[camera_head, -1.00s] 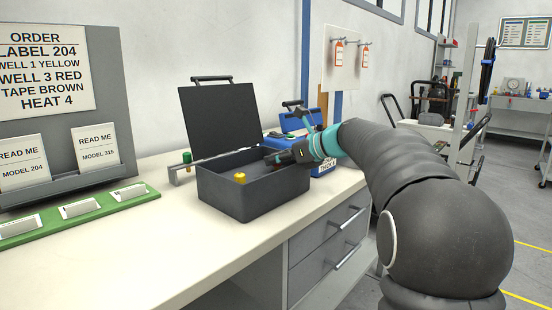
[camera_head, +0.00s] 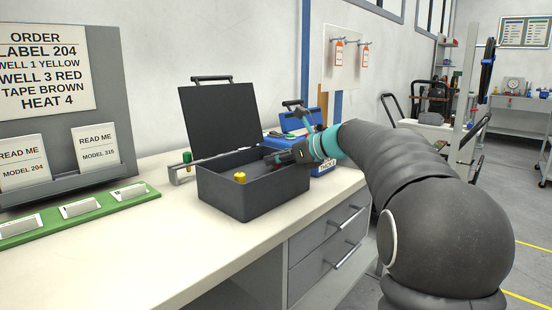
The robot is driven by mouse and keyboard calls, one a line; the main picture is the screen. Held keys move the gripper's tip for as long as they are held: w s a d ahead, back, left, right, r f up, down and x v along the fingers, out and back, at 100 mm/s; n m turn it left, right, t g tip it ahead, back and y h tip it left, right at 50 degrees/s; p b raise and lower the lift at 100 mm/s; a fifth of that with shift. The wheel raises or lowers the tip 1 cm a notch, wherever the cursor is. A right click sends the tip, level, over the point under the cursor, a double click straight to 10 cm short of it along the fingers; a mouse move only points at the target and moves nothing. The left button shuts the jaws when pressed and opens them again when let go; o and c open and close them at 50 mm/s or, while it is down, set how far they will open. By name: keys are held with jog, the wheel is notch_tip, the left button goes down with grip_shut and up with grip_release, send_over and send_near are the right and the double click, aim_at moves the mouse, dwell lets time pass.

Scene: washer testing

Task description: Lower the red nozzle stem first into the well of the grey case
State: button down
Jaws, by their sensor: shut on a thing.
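The grey case (camera_head: 245,197) stands open on the bench, its dark lid (camera_head: 218,118) raised at the back. A yellow nozzle (camera_head: 240,177) stands upright in the case near the front left. My gripper (camera_head: 273,158) reaches in from the right over the case's right rear part. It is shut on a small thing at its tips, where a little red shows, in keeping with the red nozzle. The nozzle's stem and the well under it are hidden by the gripper and the case wall.
A green nozzle (camera_head: 187,158) stands in a grey rack left of the case. A green tray (camera_head: 50,224) with white cards lies at left. The bench front is clear.

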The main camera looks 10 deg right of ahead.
aim_at(278, 168)
jog(key=shift+f+b, duration=0.35)
jog(key=shift+f, duration=1.15)
jog(key=c, duration=0.9)
grip_release()
jog(key=shift+s+a, duration=0.1)
jog(key=v, duration=0.2)
jog(key=r+v, duration=0.1)
jog(key=v, duration=0.2)
jog(key=a+v, duration=0.1)
jog(key=v, duration=0.2)
jog(key=shift+s+d+r, duration=0.1)
jog(key=shift+d+r, duration=0.1)
jog(key=shift+r, duration=0.3)
jog(key=v, duration=0.4)
jog(key=shift+d+r, duration=0.35)
jog(key=shift+r, duration=0.05)
